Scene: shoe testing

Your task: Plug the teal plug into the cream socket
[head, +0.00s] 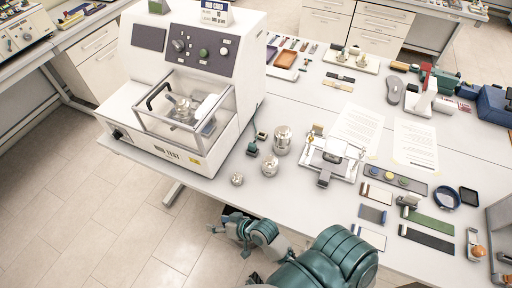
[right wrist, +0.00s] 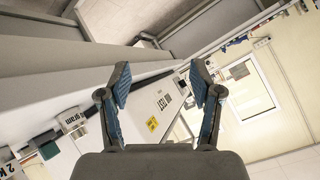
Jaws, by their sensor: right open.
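A small dark teal plug (head: 252,148) lies on the white table beside the right side of the test machine, with a dark cord running up along the machine. A small dark green part (right wrist: 48,150) at the lower left of the right wrist view may be the same plug. I cannot make out the cream socket for certain. My right gripper (right wrist: 160,82) is open and empty; its blue-padded fingers are spread apart, and the machine's labelled front shows beyond them. In the head view my right arm is low, in front of the table edge, apart from the plug. My left gripper is not in view.
The white test machine (head: 190,60) fills the table's left end. Metal weights (head: 282,140) stand just right of the plug. A clamp fixture (head: 333,158), papers (head: 358,130) and sample strips (head: 428,241) lie farther right. Floor is clear at lower left.

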